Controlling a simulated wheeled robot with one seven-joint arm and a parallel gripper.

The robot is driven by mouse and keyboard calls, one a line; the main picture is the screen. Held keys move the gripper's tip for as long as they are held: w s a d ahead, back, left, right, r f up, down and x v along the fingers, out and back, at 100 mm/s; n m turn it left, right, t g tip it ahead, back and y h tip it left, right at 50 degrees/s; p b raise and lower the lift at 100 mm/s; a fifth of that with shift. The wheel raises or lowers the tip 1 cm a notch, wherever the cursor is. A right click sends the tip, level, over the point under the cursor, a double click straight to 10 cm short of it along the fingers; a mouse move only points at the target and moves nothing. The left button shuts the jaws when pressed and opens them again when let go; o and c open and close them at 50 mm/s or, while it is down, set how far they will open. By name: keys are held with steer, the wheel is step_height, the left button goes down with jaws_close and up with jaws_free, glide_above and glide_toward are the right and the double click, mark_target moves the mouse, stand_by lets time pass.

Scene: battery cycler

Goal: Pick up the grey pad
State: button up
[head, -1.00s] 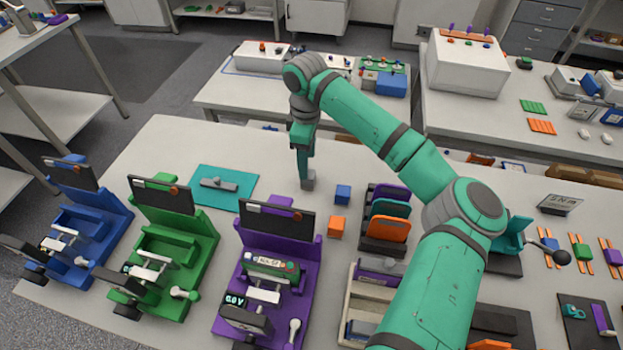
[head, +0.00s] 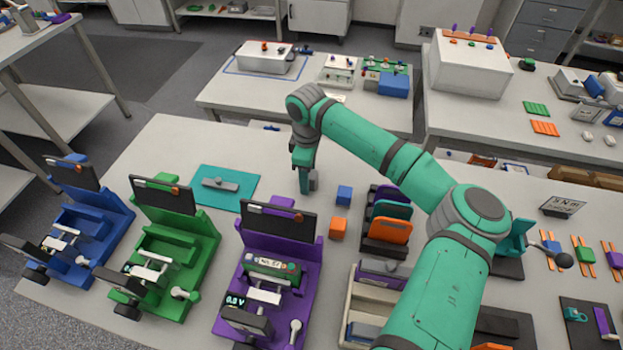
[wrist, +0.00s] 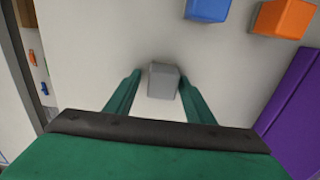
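The grey pad (wrist: 163,80), a small grey block, stands on the white table between the fingertips of my gripper (wrist: 160,82) in the wrist view. My gripper is open, with a visible gap on the left of the pad; the right finger is very close to it, and I cannot tell if they touch. In the head view my gripper (head: 305,188) points down at the table, and the pad (head: 314,181) shows partly behind its fingers.
A blue cube (head: 344,194) and an orange cube (head: 338,229) stand to the right. A purple cycler station (head: 262,290) is in front, with green and blue ones further left. A teal mat (head: 237,203) with a grey handled piece lies left. A rack (head: 372,244) of coloured plates stands right.

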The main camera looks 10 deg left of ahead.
steer(key=shift+d, duration=0.35)
steer(key=c, duration=0.8)
steer(key=shift+s+a, duration=0.2)
steer(key=shift+a, duration=0.35)
steer(key=shift+c, duration=0.2)
step_height(320, 180, up, 18)
steer(key=shift+d, duration=0.15)
steer(key=shift+o, duration=0.6)
steer(key=shift+d+r, duration=0.1)
steer(key=shift+r, duration=0.05)
